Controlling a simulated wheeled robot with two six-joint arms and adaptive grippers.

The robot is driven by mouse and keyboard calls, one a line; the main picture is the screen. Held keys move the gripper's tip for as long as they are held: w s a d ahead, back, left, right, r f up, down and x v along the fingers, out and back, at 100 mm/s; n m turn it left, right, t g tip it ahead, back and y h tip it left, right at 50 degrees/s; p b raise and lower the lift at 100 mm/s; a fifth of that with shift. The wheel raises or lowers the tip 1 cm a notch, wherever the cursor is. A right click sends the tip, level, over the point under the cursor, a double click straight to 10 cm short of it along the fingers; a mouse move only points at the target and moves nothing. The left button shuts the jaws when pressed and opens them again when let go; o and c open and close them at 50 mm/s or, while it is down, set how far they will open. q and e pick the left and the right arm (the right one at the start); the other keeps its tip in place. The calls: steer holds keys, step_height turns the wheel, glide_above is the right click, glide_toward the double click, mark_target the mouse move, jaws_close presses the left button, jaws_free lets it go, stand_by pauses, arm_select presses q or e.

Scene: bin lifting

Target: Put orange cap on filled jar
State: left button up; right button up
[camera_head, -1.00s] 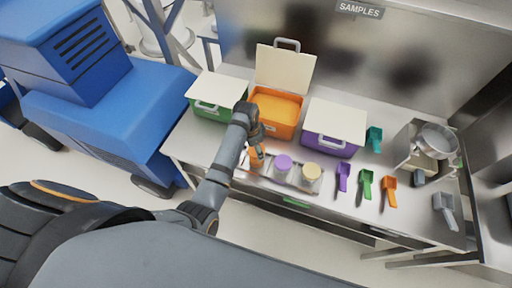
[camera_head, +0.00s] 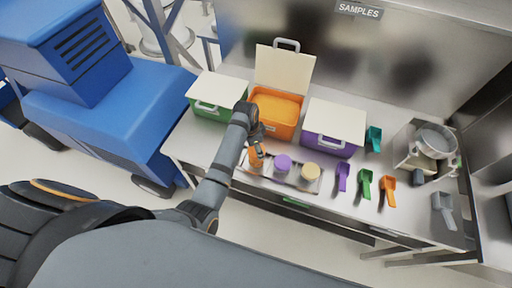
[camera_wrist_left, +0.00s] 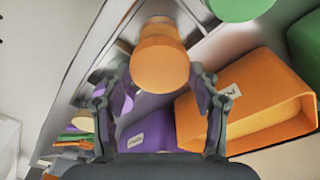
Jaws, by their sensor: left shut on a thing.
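The orange cap (camera_wrist_left: 160,68) shows as a flat orange disc between the fingertips in the left wrist view. Beneath it is the jar (camera_wrist_left: 158,28), with an orange body. The cap appears in line with the jar, but I cannot tell whether it is fully seated. In the head view the jar (camera_head: 256,163) stands at the left end of a row of jars, partly hidden by my gripper. My left gripper (camera_head: 258,151) is over it, shut on the orange cap; its fingers flank the cap in the wrist view. My right gripper is not in view.
Purple-capped (camera_head: 283,162) and cream-capped (camera_head: 311,171) jars stand close to the right. Behind are an open orange bin (camera_head: 274,127), a closed green bin (camera_head: 206,113) and a closed purple bin (camera_head: 328,146). Several scoops lie to the right, near a scale with a metal bowl (camera_head: 435,138).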

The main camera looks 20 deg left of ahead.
arm_select(q)
steer(key=shift+f, duration=0.4)
steer(key=shift+f, duration=0.3)
stand_by(1.1)
steer(key=o, duration=1.1)
steer(key=shift+o, duration=1.2)
steer(key=shift+r, duration=0.1)
steer(key=shift+r, duration=3.4)
